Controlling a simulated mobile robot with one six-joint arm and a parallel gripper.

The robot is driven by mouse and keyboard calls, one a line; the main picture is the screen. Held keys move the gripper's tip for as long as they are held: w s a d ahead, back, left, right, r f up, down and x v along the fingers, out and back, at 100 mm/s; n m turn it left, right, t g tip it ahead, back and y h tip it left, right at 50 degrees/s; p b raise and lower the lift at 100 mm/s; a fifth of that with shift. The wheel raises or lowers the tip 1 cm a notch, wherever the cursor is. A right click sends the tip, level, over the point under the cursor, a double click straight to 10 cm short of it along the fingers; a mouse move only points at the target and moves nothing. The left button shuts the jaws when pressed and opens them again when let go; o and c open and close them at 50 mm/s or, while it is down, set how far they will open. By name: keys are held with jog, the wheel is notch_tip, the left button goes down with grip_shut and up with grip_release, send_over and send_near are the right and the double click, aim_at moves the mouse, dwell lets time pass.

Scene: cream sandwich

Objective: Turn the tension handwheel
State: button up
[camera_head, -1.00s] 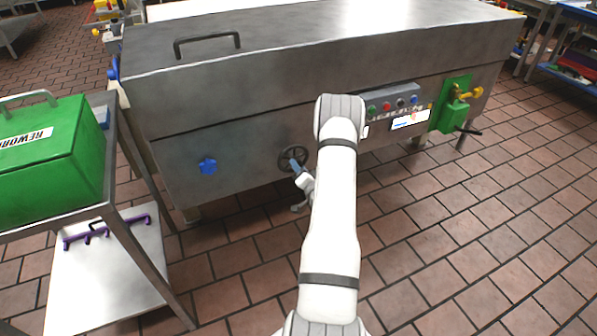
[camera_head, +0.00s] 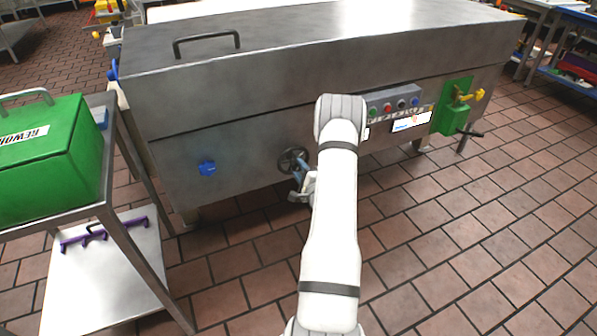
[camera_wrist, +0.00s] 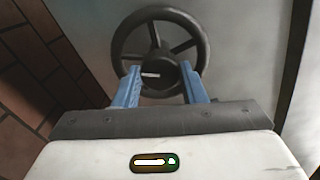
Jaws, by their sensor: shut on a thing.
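The tension handwheel (camera_head: 283,161) is a dark spoked wheel on the front of the steel machine. In the wrist view the handwheel (camera_wrist: 120,41) fills the upper middle, with a round hub bearing a white mark. My gripper (camera_wrist: 160,72) has its two blue fingers on either side of the hub, shut on it inside the rim. In the head view my gripper (camera_head: 297,162) shows at the wheel, partly hidden by my arm.
A blue star knob (camera_head: 208,168) is left of the wheel. A button panel (camera_head: 388,104) and a green box with a yellow handle (camera_head: 453,121) are to the right. A cart with a green case (camera_head: 60,165) stands at the left. Tiled floor is open at right.

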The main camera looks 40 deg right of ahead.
jog(key=m, duration=0.6)
jog(key=shift+w+a, duration=0.1)
jog(key=shift+m, duration=0.4)
jog(key=o, duration=1)
jog(key=p+v, duration=0.1)
jog(key=v, duration=0.7)
jog(key=shift+w, duration=0.1)
